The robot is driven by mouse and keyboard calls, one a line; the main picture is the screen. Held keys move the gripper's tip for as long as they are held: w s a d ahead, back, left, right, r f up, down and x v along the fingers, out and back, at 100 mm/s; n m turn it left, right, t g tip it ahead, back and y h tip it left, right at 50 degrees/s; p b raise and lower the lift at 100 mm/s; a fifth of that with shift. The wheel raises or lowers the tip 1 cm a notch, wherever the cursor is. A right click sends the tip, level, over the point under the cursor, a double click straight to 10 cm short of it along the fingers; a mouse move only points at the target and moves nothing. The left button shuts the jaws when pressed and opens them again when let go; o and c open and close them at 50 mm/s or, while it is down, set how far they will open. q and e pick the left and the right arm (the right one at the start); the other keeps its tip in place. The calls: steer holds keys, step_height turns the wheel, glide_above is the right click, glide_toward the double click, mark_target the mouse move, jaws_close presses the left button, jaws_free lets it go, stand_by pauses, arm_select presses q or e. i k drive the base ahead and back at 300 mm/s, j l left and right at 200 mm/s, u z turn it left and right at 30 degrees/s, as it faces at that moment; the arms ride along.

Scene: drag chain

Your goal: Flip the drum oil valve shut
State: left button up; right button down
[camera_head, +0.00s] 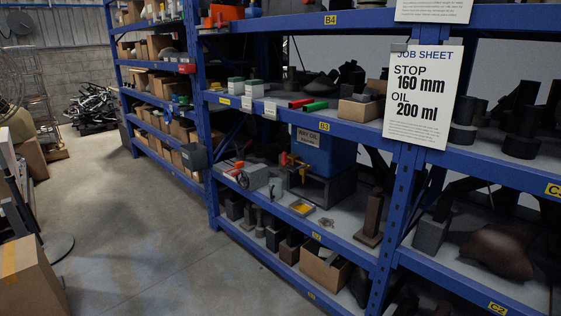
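The blue oil drum (338,158), labelled "WAY OIL", sits on a dark stand (326,189) on the middle shelf of the blue rack. At its left front is a small valve with a red handle (284,158). The handle's exact position is too small to tell. A grey-green cup (277,187) stands below and slightly left of the valve. I cannot tell whether oil is flowing. Neither of my grippers is in view.
A blue upright (388,225) stands right of the drum. A job sheet (421,96) reads "STOP 160 mm, OIL 200 ml". Cardboard boxes (32,278) stand left; the aisle floor (140,230) is clear.

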mark_target(285, 160)
steer(key=u, duration=5.45)
steer(key=k+u, duration=0.45)
steer(key=k+j+u, duration=0.2)
steer(key=k+u, duration=0.25)
steer(key=k+l+u, duration=0.15)
steer(key=k+u, duration=0.75)
steer(key=k+z, duration=0.35)
steer(key=k, duration=0.2)
steer(key=k+z, duration=0.35)
steer(key=k, duration=0.2)
steer(key=k+u, duration=0.2)
steer(key=u, duration=2.55)
